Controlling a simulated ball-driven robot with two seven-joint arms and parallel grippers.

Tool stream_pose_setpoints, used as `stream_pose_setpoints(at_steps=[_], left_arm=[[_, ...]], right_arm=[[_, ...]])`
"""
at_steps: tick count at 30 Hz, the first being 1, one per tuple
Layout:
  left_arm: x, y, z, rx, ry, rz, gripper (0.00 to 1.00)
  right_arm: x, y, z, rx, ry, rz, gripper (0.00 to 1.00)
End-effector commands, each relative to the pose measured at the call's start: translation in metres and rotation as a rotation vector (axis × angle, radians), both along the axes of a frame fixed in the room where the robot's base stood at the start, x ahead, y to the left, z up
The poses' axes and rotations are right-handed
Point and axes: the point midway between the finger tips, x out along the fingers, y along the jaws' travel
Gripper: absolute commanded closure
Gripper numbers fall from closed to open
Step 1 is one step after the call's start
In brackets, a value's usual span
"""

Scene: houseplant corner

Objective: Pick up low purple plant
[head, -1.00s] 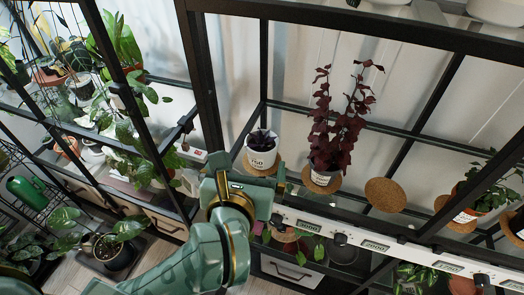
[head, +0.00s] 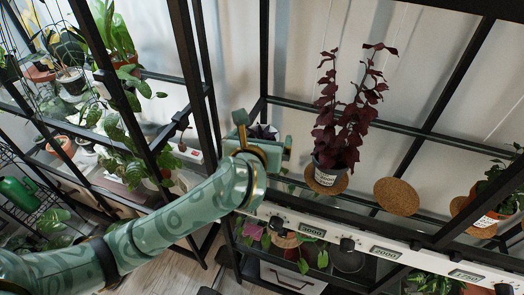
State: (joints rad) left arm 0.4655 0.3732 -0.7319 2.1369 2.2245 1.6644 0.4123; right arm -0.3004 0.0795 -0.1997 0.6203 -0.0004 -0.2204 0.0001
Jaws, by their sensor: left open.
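The low purple plant (head: 264,131) shows as a small tuft of dark purple leaves on the shelf, left of the tall dark-red plant (head: 340,120). Its white pot is hidden behind my left gripper and wrist. My left gripper (head: 264,134) is open, with one finger showing to the left of the leaves and one to the right. I cannot tell whether the fingers touch the pot. My right gripper is not in view.
The tall plant stands close by on a cork coaster (head: 325,184). An empty cork coaster (head: 397,196) lies further right, then a potted green plant (head: 492,208). Black shelf posts (head: 192,75) stand left of my arm.

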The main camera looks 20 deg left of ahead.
Motion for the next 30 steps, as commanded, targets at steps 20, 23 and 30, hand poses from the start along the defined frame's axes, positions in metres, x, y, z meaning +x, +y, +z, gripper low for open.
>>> stream_pose_setpoints(at_steps=[20,23,30], left_arm=[[0.007,0.001,-0.002,-0.001,-0.002,0.000,0.57],[0.007,0.001,-0.001,-0.001,-0.002,0.000,0.57],[0.007,0.000,0.023,-0.004,-0.007,0.000,0.57]], right_arm=[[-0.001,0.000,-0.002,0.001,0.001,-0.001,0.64],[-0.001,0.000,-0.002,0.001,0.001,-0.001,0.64],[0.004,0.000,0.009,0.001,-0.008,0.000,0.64]])
